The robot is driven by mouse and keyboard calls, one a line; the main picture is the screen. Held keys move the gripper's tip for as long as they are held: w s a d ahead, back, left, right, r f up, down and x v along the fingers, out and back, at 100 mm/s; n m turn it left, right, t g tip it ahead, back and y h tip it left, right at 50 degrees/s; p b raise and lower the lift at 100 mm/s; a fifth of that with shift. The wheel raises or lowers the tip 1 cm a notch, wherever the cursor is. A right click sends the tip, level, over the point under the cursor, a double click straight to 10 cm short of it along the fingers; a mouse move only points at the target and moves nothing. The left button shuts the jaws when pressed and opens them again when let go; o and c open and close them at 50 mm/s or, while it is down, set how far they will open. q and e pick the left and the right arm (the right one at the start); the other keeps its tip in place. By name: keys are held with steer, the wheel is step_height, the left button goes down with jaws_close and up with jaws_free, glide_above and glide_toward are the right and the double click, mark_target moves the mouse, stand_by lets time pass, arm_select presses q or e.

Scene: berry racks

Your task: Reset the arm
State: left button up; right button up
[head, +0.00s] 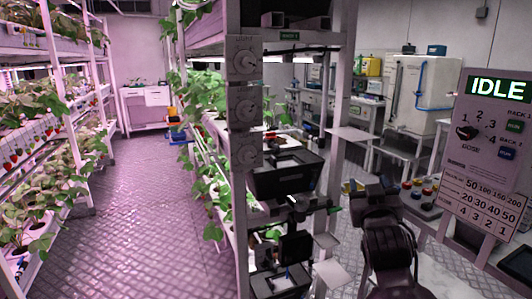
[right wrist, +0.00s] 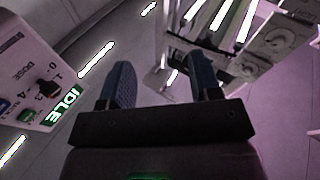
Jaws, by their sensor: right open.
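My right arm (head: 388,246) rises at the lower right of the head view, in front of the bench area. Its right gripper (head: 370,184) is at the top of the arm, left of the control panel. In the right wrist view the two blue-grey fingers of the right gripper (right wrist: 164,78) stand wide apart with nothing between them. The gripper touches nothing that I can see. My left gripper is not in view.
A control panel (head: 487,150) reading IDLE stands at right, and a button box (head: 420,194) is near my right arm. A rack post with dials (head: 245,105) and black trays (head: 286,174) are left of the arm. Plant racks line an aisle (head: 150,200) with clear floor.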

steer(key=s+d+f+n+g+y+p, duration=0.1)
steer(key=s+f+g+y, duration=0.15)
steer(key=s+f, duration=1.1)
steer(key=s+d+f+g+y+p, duration=0.15)
steer(key=s+f+g, duration=0.25)
steer(key=s+f, duration=0.95)
steer(key=s+d+f+g+h+p, duration=0.1)
steer(key=s+d+f+g, duration=0.1)
steer(key=s+f, duration=0.7)
steer(key=shift+s+d+f+m, duration=0.2)
steer(key=shift+s+m, duration=0.1)
steer(key=shift+s, duration=0.8)
steer(key=shift+g, duration=0.25)
steer(key=shift+a, duration=0.1)
steer(key=shift+c, duration=0.5)
